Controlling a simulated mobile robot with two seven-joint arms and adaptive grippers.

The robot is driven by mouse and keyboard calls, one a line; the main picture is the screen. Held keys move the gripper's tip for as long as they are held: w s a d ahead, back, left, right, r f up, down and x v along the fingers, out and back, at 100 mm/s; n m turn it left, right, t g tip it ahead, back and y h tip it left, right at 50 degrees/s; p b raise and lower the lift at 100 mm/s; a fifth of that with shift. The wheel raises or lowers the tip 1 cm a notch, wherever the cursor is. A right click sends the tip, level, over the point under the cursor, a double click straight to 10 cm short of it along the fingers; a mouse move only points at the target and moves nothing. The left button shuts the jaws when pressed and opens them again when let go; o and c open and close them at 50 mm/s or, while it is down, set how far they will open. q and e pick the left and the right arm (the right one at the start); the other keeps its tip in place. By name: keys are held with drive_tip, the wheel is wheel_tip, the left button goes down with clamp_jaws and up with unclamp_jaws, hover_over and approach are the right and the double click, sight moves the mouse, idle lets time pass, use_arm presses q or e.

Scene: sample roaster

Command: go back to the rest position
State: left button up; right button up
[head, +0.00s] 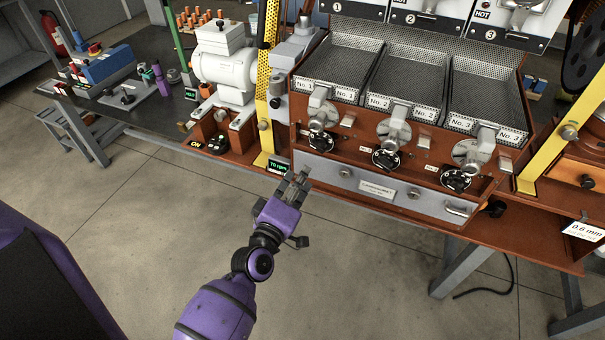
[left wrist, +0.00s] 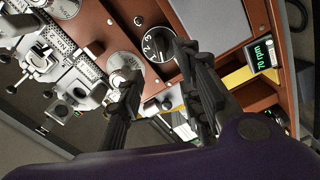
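My left gripper (head: 294,186) is at the end of the purple arm, in front of the left end of the grey drawer panel (head: 380,187) and just below and right of the green "70 rpm" display (head: 278,166). In the left wrist view my left gripper (left wrist: 158,62) has its two dark fingers apart, with nothing held between them. A numbered black dial (left wrist: 160,44) shows behind the fingers, and the 70 rpm display (left wrist: 263,55) shows to the right. I cannot tell whether a finger touches the machine. My right gripper is in neither view.
The brown roaster housing (head: 425,170) carries three mesh trays and black dials (head: 322,142). A yellow upright (head: 264,100) stands left of the trays, another (head: 562,140) right. A dark bench (head: 150,110) with tools extends left. The tiled floor (head: 150,230) in front is clear.

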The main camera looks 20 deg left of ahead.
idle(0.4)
use_arm(q)
drive_tip(key=s+d+f+m+g+h+p, duration=0.1)
drive_tip(key=s+d+f+m+g+h, duration=0.2)
drive_tip(key=s+f+m, duration=0.6)
drive_tip(key=s+a+f+m+g+y+p, duration=0.1)
drive_tip(key=s+f+m+g, duration=0.1)
drive_tip(key=s, duration=1)
drive_tip(key=s+a+f+m+g+y+p, duration=0.1)
drive_tip(key=s+f+g, duration=0.3)
drive_tip(key=s, duration=0.9)
drive_tip(key=shift+s+a+f+m+y+p, duration=0.25)
drive_tip(key=shift+f+m+y+p, duration=0.25)
drive_tip(key=shift+f+m, duration=0.4)
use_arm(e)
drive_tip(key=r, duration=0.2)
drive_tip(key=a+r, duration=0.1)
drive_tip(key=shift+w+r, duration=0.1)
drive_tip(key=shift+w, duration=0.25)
use_arm(q)
drive_tip(key=shift+w, duration=0.1)
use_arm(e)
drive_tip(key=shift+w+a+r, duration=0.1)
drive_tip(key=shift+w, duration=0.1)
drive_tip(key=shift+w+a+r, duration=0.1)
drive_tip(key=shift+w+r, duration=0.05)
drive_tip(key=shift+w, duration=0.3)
